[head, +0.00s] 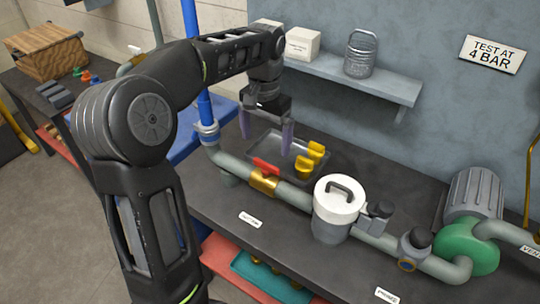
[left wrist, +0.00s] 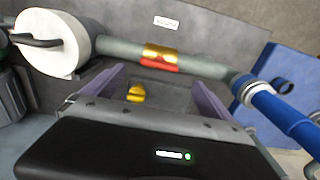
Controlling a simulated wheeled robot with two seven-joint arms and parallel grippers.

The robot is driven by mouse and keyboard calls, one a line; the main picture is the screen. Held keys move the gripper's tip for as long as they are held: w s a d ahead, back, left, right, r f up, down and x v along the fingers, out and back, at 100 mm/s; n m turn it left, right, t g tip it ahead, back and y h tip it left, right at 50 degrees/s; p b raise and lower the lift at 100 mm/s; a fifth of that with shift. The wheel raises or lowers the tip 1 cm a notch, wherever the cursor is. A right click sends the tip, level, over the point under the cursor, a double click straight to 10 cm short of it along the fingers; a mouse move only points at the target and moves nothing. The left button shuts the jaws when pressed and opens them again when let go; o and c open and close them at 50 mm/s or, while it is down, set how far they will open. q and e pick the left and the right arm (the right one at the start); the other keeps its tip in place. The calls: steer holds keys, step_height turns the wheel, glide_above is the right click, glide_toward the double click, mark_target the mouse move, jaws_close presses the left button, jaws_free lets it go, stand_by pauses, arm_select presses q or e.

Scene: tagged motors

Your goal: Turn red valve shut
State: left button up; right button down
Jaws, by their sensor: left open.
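The red valve handle (head: 264,166) sits on a brass valve body (head: 264,183) in the grey pipe on the bench. The handle lies roughly in line with the pipe. The left wrist view also shows the red handle (left wrist: 160,65) beside the brass body (left wrist: 161,52), beyond my fingertips. My left gripper (head: 266,132) is open and empty, pointing down above the tray behind the pipe. Its two purple fingers are spread apart and do not appear to touch the handle. My right gripper is not in view.
A tray (head: 262,133) with yellow parts (head: 304,167) lies behind the pipe. A white-lidded filter housing (head: 338,200) stands to the valve's right. A blue upright pipe (head: 205,108) rises to the left. A wall shelf (head: 350,82) overhangs the bench.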

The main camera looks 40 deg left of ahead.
mark_target(266, 163)
arm_select(q)
steer(key=shift+w+f, duration=0.1)
steer(key=shift+f, duration=0.05)
steer(key=shift+f+p, duration=0.45)
steer(key=shift+f, duration=3.4)
steer(key=shift+c, duration=0.6)
steer(key=c, duration=1.3)
steer(key=shift+o, duration=0.2)
